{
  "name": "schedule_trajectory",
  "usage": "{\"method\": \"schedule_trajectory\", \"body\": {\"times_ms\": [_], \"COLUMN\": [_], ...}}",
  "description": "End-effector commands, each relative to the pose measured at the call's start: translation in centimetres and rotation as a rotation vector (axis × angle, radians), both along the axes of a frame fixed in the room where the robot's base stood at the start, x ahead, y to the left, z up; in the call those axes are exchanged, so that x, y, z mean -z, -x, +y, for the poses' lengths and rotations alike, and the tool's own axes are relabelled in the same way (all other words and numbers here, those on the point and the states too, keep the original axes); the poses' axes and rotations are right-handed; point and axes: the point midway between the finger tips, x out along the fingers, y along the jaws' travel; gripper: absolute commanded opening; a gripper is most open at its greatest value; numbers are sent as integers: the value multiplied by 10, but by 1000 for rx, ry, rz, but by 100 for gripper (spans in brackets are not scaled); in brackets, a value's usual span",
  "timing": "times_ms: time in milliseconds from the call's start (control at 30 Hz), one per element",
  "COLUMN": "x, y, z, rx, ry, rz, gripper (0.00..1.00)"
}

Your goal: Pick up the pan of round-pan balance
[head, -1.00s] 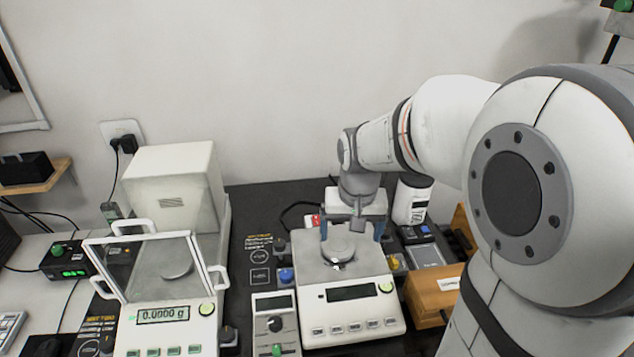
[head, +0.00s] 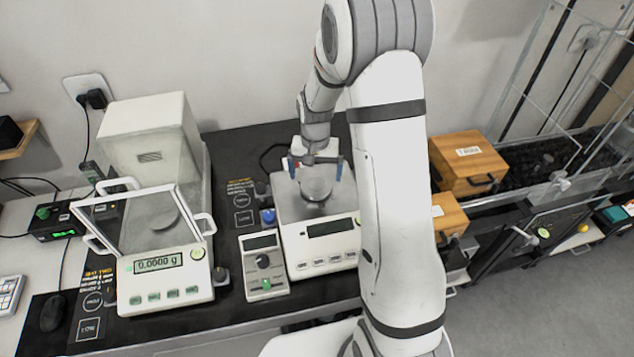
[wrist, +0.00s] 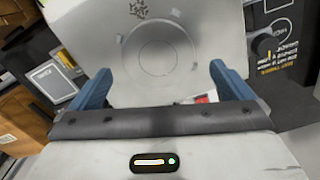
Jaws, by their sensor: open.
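The round-pan balance (head: 290,212) is a white scale with a dark display and a grey top plate. Its round grey pan (head: 317,187) sits on that plate. In the wrist view the pan (wrist: 157,52) shows as a circle on the pale top, with small marks around it. My gripper (head: 316,169) is open and empty over the back part of the pan, its blue fingers spread to either side. In the wrist view my gripper (wrist: 160,72) frames the pan between its fingers, which look clear of it. I cannot tell the height gap exactly.
A glass-shielded balance (head: 166,285) reading 0.0000 g stands at the left. A small grey controller (head: 264,272) stands beside the round-pan balance. Wooden boxes (head: 468,165) are at the right, beyond my arm. The wall is close behind the dark table.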

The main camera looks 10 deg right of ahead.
Motion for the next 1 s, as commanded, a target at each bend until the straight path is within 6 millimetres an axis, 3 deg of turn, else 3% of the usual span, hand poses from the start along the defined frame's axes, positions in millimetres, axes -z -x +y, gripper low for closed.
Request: {"method": "schedule_trajectory", "body": {"times_ms": [200,500,1000], "x": [27,32,31], "y": [3,3,3], "z": [-1,-1,-1], "rx": [0,0,0], "ry": [0,0,0], "rz": [2,0,-1], "gripper": [100,100,59]}}
